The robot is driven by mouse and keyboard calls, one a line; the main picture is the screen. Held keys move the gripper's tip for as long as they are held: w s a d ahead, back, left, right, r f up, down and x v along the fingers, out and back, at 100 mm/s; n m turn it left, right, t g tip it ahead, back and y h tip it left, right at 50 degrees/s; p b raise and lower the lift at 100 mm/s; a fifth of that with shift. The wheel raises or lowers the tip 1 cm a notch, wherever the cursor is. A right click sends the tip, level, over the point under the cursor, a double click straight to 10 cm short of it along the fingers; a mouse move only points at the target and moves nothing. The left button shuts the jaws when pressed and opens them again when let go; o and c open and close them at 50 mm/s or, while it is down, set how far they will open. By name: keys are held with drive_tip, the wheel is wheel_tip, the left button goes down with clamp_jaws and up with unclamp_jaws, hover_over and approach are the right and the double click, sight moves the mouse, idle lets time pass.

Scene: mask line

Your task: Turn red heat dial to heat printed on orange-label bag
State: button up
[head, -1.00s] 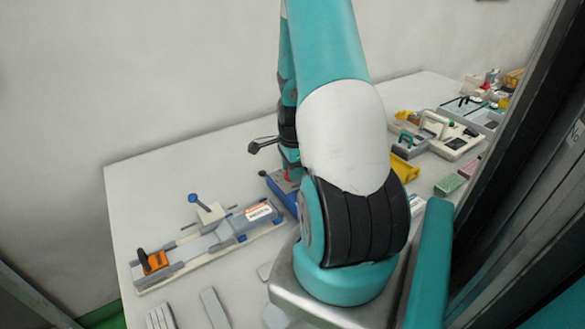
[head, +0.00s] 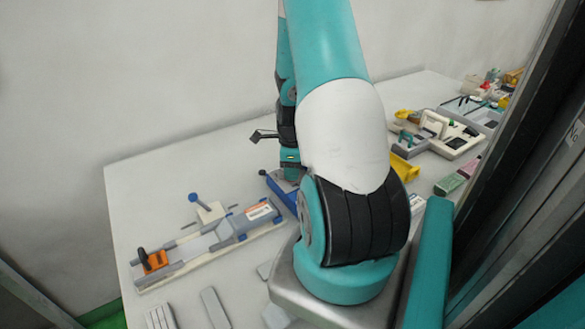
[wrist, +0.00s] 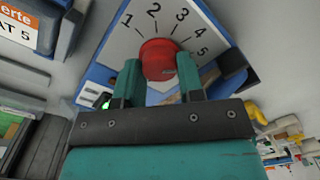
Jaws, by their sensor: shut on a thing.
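The red heat dial (wrist: 158,58) sits on a white face plate (wrist: 125,47) printed 1 to 5, on a blue unit. My gripper (wrist: 158,66) is shut on the dial, one teal finger on each side. I cannot tell for sure which number the dial points to. A label with an orange band (wrist: 33,20) is at the upper left of the wrist view; its readable part ends in "AT 5". In the head view a similar label (head: 259,211) lies on the grey fixture, and my gripper hides the dial on the blue unit (head: 277,187).
A rail fixture with an orange clamp (head: 155,261) and a blue-knobbed lever (head: 194,198) stands left of the blue unit. Yellow bins (head: 404,169) and a grey-white device (head: 450,136) are to the right. The table's back left is clear.

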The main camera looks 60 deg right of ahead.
drive_tip(key=shift+w+d, duration=0.1)
drive_tip(key=o, duration=0.9)
drive_tip(key=r, duration=1.7)
drive_tip(key=shift+a+r+b, duration=0.25)
drive_tip(key=shift+a+b, duration=0.1)
drive_tip(key=w+a+r+n+t+y, duration=0.1)
drive_tip(key=w+a+r+n, duration=0.15)
drive_tip(key=a+n, duration=0.8)
drive_tip(key=w+a+r+n+y, duration=0.1)
drive_tip(key=w+a+n, duration=0.3)
drive_tip(key=a+n, duration=0.65)
drive_tip(key=s+a+n+y, duration=0.1)
drive_tip(key=s+a+n, duration=0.3)
drive_tip(key=a+n, duration=0.2)
drive_tip(key=s+a+r+n, duration=0.1)
drive_tip(key=s+a+n, duration=0.3)
drive_tip(key=a+n, duration=0.2)
drive_tip(key=s+a+r+n+g+y, duration=0.1)
drive_tip(key=s+a+n, duration=0.3)
drive_tip(key=a, duration=0.5)
drive_tip(key=shift+s+a+r+n+y, duration=0.2)
drive_tip(key=shift+a+r+n+y, duration=0.1)
drive_tip(key=shift+n, duration=0.6)
